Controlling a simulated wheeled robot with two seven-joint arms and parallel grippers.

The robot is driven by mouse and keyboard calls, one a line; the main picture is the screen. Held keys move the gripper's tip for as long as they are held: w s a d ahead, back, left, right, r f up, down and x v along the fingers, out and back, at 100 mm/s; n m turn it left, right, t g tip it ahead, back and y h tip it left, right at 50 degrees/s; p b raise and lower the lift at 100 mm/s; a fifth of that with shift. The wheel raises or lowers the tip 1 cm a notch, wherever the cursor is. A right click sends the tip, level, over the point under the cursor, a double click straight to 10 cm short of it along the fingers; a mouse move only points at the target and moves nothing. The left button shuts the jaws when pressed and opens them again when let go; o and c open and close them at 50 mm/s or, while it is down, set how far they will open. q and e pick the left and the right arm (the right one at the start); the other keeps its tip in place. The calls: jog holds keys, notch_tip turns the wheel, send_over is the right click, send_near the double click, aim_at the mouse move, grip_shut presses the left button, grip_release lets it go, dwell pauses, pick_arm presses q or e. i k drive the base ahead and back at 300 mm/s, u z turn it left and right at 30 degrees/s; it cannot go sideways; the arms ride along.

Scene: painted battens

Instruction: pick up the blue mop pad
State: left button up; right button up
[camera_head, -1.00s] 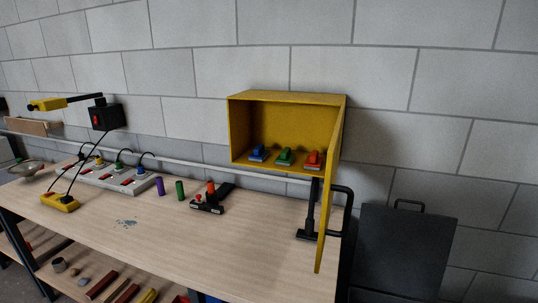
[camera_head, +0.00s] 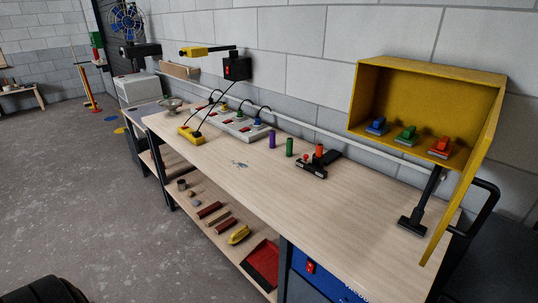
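A small blue block-like piece (camera_head: 376,126) sits on the floor of the open yellow wall cabinet (camera_head: 432,73), at its left. It may be the blue mop pad, but it is too small to be sure. A similar green piece (camera_head: 405,135) and a red piece (camera_head: 440,147) sit to its right in the same row. Neither of my grippers shows in the view.
The cabinet's yellow door (camera_head: 465,185) stands open at its right. The wooden bench (camera_head: 330,205) below bears a grey power strip (camera_head: 235,122), coloured cylinders and a black tool (camera_head: 318,165). Open grey floor (camera_head: 90,200) lies at left.

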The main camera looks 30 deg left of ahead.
aim_at(379, 127)
jog(key=u, duration=2)
jog(key=i, duration=1.25)
jog(key=z, duration=3.75)
